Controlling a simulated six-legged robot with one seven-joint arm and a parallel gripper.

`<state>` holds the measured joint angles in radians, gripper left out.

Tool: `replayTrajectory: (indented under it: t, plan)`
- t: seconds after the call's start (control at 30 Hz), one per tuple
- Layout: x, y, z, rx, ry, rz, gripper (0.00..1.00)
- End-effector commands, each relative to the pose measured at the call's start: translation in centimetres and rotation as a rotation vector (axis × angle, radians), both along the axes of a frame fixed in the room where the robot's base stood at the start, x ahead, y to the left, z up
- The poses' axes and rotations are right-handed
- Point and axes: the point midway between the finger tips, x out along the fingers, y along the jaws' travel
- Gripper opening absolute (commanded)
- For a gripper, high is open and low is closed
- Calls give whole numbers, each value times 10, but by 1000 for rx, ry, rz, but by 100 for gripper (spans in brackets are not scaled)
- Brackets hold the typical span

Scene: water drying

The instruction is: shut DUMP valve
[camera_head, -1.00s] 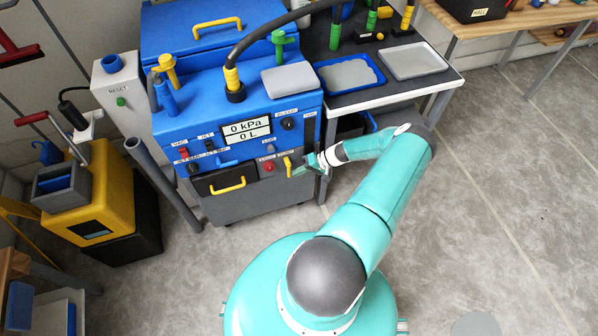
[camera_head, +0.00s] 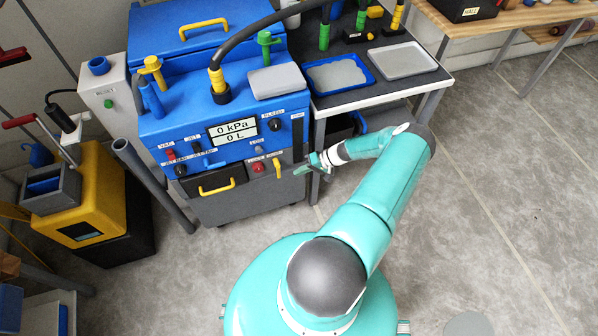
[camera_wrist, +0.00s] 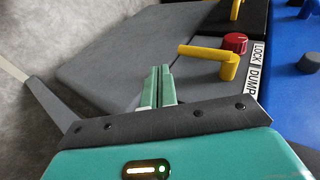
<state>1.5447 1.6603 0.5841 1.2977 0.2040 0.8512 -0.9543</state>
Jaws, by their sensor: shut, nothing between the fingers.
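The DUMP valve is a yellow lever (camera_wrist: 215,58) beside the DUMP label (camera_wrist: 256,82) in the wrist view. In the head view the yellow lever (camera_head: 277,167) is on the lower right of the blue machine's front (camera_head: 222,160). In the wrist view my gripper (camera_wrist: 158,72) is shut and empty, its green fingers just left of the lever and apart from it in the picture. In the head view my gripper (camera_head: 299,171) is to the right of the lever, near the machine's right edge.
A red knob (camera_wrist: 236,42) with the LOCK label stands close beside the lever. A yellow drawer handle (camera_head: 218,188) is further left. A side table (camera_head: 440,77) with trays stands right of the machine. Grey floor (camera_head: 480,220) is open at right.

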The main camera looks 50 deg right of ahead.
Motion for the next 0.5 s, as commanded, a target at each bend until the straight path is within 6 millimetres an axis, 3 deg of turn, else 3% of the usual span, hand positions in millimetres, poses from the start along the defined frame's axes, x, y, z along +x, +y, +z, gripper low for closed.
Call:
replayTrajectory:
  t: [0.3, 0.5]
  plan:
    - [-40, -47, -1, -5, 3, -5, 0]
    - [-56, -65, -1, -3, 2, -3, 0]
